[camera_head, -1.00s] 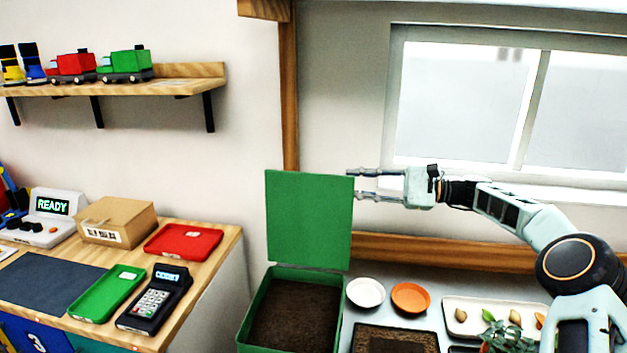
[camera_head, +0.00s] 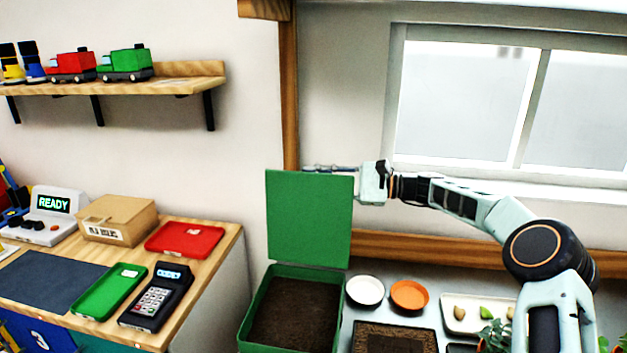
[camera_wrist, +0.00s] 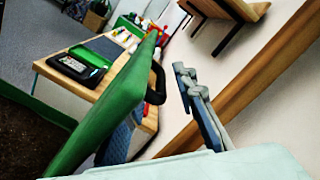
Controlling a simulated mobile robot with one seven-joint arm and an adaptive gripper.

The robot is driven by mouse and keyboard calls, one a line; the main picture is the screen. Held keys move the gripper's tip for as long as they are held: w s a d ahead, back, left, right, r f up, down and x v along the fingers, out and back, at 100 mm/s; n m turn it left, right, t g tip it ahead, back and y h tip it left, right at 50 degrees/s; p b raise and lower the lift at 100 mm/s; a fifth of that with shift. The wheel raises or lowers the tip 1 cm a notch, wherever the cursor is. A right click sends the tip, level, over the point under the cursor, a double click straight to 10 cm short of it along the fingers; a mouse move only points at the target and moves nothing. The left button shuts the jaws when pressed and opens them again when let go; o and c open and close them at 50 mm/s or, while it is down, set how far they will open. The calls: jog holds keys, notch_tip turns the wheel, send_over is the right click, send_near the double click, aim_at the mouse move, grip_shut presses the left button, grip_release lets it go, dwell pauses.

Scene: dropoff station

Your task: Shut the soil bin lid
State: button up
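The green soil bin (camera_head: 243,318) stands open with dark soil inside. Its green lid (camera_head: 309,222) stands upright at the back of the bin. In the wrist view the lid (camera_wrist: 112,105) shows nearly edge-on, with a dark handle (camera_wrist: 157,86) on its wall-facing side. My gripper (camera_head: 330,175) is behind the lid's upper right part, between it and the wall.
A wooden post (camera_head: 290,110) and the wall stand close behind the lid. A white dish (camera_head: 365,291), an orange dish (camera_head: 409,295) and a soil tray (camera_head: 394,338) lie right of the bin. A counter with a card terminal (camera_head: 156,297) is on the left.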

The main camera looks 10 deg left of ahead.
grip_shut()
jog(key=shift+r, duration=0.1)
jog(key=shift+s+r, duration=0.1)
jog(key=shift+r, duration=0.1)
dwell(0.6)
jog(key=shift+s+b, duration=0.1)
jog(key=shift+b, duration=0.2)
